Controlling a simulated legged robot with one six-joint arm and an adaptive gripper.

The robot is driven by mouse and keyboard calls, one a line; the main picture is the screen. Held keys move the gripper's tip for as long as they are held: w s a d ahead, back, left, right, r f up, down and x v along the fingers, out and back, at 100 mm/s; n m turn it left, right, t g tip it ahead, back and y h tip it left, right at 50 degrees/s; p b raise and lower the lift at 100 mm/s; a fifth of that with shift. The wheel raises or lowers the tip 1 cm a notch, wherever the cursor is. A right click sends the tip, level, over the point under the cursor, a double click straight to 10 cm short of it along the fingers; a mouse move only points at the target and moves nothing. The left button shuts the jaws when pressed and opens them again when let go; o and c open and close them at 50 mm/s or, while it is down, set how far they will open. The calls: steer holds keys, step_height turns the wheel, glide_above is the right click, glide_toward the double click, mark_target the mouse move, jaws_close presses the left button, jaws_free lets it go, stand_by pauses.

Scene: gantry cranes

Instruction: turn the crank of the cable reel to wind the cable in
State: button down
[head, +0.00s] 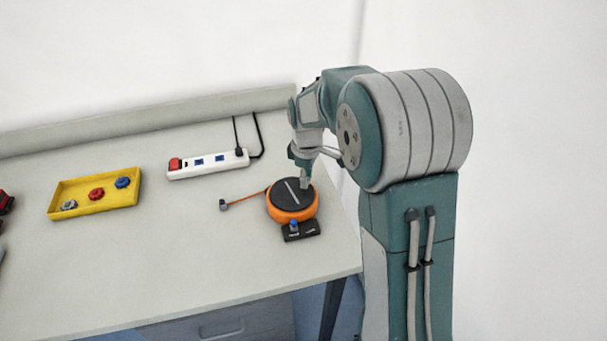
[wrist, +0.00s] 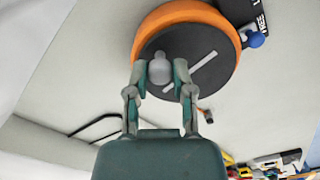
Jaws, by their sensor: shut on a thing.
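The cable reel (head: 292,205) is an orange drum with a dark round top and a pale bar across it, near the table's right end. In the wrist view the reel (wrist: 180,14) fills the upper middle. My gripper (head: 305,180) comes down over the reel's far right side. In the wrist view my gripper (wrist: 160,74) is shut on the crank's grey round knob (wrist: 160,70). The orange cable (head: 246,197) runs out left from the reel to a small dark plug (head: 223,206) on the table.
A black base piece with a blue knob (head: 294,225) sits at the reel's front. A white power strip (head: 207,164) lies behind and left. A yellow tray (head: 95,194) with coloured knobs stands further left. The table (head: 180,265) is clear in front.

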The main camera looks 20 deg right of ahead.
mark_target(301, 202)
steer(key=m, duration=0.1)
steer(key=s+m, duration=0.1)
steer(key=m, duration=0.2)
steer(key=shift+s+f+m, duration=0.15)
steer(key=shift+s+m, duration=0.15)
steer(key=shift+s, duration=0.1)
steer(key=m, duration=0.1)
steer(key=s+m, duration=0.1)
steer(key=m, duration=0.1)
steer(key=shift+s+a+m, duration=0.1)
steer(key=shift+a+m, duration=0.2)
steer(key=m, duration=0.1)
steer(key=s+m, duration=0.1)
steer(key=m, duration=0.1)
steer(key=shift+a+m, duration=0.3)
steer(key=shift+a, duration=0.1)
steer(key=shift+s+a+m, duration=0.15)
steer(key=shift+a+m, duration=0.1)
steer(key=shift+m, duration=0.6)
steer(key=shift+s+a+m, duration=0.1)
steer(key=shift+a+m, duration=0.15)
steer(key=shift+m, duration=0.6)
steer(key=shift+c, duration=2.4)
jaws_free()
steer(key=shift+a, duration=0.1)
steer(key=shift+w, duration=0.1)
